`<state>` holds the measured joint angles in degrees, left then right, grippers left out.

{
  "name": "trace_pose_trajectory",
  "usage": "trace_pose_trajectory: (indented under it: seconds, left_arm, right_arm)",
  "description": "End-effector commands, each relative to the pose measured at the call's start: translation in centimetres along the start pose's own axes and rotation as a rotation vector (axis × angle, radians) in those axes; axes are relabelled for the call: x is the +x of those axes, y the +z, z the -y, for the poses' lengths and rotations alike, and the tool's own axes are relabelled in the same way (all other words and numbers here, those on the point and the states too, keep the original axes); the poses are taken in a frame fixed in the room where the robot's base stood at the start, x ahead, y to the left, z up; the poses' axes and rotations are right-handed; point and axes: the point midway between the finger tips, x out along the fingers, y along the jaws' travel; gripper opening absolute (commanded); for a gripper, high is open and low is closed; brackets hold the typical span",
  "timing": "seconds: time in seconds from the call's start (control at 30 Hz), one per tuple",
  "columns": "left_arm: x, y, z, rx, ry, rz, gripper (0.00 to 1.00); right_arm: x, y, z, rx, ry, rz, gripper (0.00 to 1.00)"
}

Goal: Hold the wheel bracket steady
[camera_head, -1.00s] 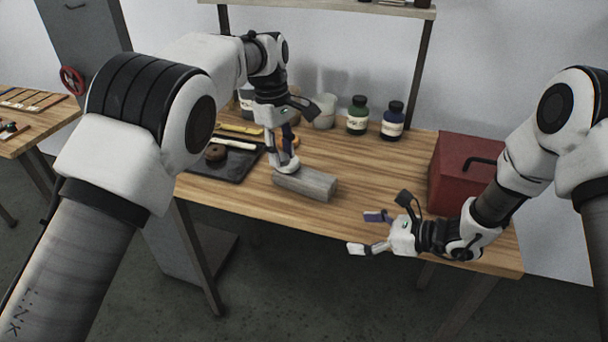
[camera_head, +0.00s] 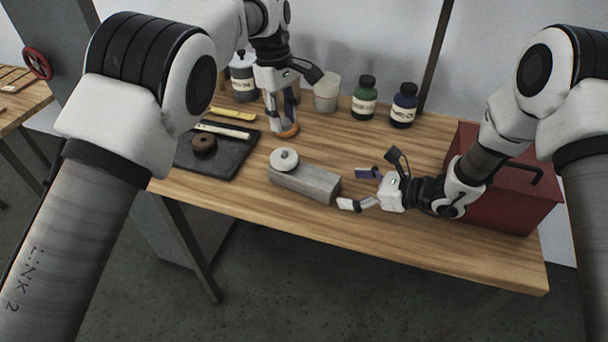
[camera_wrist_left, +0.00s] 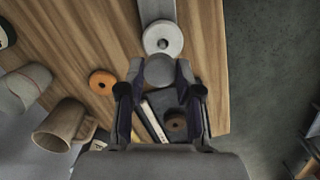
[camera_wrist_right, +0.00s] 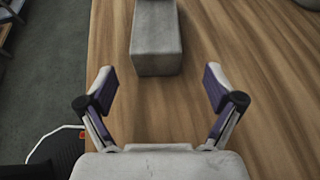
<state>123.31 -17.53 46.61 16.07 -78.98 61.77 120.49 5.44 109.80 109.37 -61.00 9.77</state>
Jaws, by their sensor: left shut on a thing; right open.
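The wheel bracket is a long grey block (camera_head: 310,183) on the wooden table, with a pale round wheel (camera_head: 285,159) on top of its left end. The wheel and its small hub also show in the left wrist view (camera_wrist_left: 163,38). My left gripper (camera_head: 279,122) is behind the wheel, near the orange ring, apart from the bracket. It is shut on a small grey round piece (camera_wrist_left: 160,70), mostly hidden in the head view. My right gripper (camera_head: 354,188) is open and empty, just right of the block's near end. The block (camera_wrist_right: 157,45) lies ahead between its fingers.
A dark tray (camera_head: 232,160) with a brown roll (camera_head: 204,143) lies at left. An orange ring (camera_wrist_left: 102,82) lies on the table. A red toolbox (camera_head: 500,185) is at right.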

Motion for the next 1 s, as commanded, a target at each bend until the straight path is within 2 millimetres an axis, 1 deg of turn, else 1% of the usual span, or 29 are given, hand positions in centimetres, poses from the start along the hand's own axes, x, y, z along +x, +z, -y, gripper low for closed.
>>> trace_pose_trajectory:
  seconds: [0.03, 0.2, 0.3, 0.4, 0.5, 0.6, 0.83, 0.87, 0.9, 0.97, 1.0]
  left_arm:
    - [-0.1, 0.0, 0.0, 0.0, 0.001, 0.0, 0.1]
    - [-0.1, 0.0, 0.0, 0.0, 0.001, -0.001, 0.1]
    - [-0.1, 0.0, 0.0, 0.0, 0.001, -0.001, 0.1]
    - [-0.1, 0.0, 0.0, 0.0, 0.0, 0.0, 0.1]
    - [-0.1, 0.0, 0.0, 0.0, 0.001, 0.0, 0.1]
    - [-0.1, 0.0, 0.0, 0.0, 0.001, 0.0, 0.1]
    - [-0.1, 0.0, 0.0, 0.0, 0.001, -0.001, 0.1]
    - [-0.1, 0.0, 0.0, 0.0, 0.001, 0.0, 0.1]
    - [-0.1, 0.0, 0.0, 0.0, 0.001, -0.001, 0.1]
    - [-0.1, 0.0, 0.0, 0.0, 0.001, -0.001, 0.1]
    - [-0.1, 0.0, 0.0, 0.0, 0.001, 0.0, 0.1]
  right_arm:
    - [1.1, -0.1, -0.2, -0.003, 0.005, -0.002, 0.92]
    - [4.5, 0.0, -0.1, -0.004, 0.004, -0.002, 0.92]
    - [6.4, 0.0, -0.2, -0.003, 0.004, -0.001, 0.92]
    - [7.9, -0.1, -0.1, -0.001, 0.003, -0.001, 0.92]
    - [8.9, 0.0, -0.1, -0.002, 0.002, 0.0, 0.92]
    - [9.3, 0.0, -0.1, -0.001, 0.002, 0.001, 0.92]
    - [9.3, 0.0, -0.1, 0.0, 0.001, 0.001, 0.92]
    - [9.3, 0.0, -0.1, 0.0, 0.001, 0.001, 0.85]
    - [9.3, 0.0, -0.1, 0.0, 0.001, 0.001, 0.7]
    - [9.3, 0.0, -0.1, 0.0, 0.001, 0.001, 0.49]
    - [9.3, 0.0, -0.1, 0.0, 0.001, 0.0, 0.35]
